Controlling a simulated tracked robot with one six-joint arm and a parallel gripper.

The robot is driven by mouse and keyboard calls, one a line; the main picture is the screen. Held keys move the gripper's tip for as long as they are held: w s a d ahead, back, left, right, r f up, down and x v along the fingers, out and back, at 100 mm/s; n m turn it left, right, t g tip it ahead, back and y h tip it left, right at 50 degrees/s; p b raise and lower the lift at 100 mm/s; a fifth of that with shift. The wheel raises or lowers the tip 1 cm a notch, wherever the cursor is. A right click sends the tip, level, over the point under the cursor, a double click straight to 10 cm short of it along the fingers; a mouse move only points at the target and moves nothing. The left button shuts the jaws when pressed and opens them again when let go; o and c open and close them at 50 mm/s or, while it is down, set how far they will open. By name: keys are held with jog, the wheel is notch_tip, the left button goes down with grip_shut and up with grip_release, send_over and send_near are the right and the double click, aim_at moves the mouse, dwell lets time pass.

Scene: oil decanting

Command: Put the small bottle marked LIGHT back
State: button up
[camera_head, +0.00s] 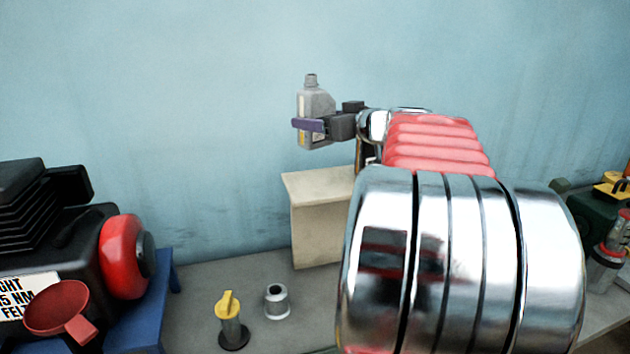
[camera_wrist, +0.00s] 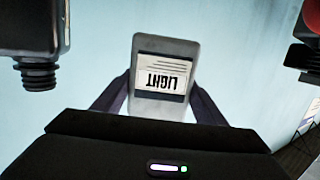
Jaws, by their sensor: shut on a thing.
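The small grey bottle (camera_head: 316,101) is held up in the air in the head view, upright, its neck open at the top. In the wrist view the bottle (camera_wrist: 166,112) shows a pale label reading LIGHT, upside down in the picture. My gripper (camera_head: 308,125) is shut on the bottle, with purple fingers on either side of it; it also shows in the wrist view (camera_wrist: 160,98). The bottle is above and in front of a beige block (camera_head: 322,222) in the picture, and I see a gap between them.
A black machine with a red round part (camera_head: 122,256) stands on a blue stand (camera_head: 170,290) at left, with a red funnel (camera_head: 57,308) before it. A yellow-topped item (camera_head: 230,318) and a grey ring-like piece (camera_head: 277,300) stand on the bench. Green equipment (camera_head: 590,218) is at right.

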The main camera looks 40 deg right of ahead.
aim_at(325, 146)
jog(key=shift+s+d, duration=0.2)
jog(key=shift+s, duration=0.05)
jog(key=shift+f, duration=3.05)
jog(key=shift+f, duration=0.1)
jog(key=shift+f, duration=1.8)
jog(key=shift+f, duration=0.1)
jog(key=o, duration=1.4)
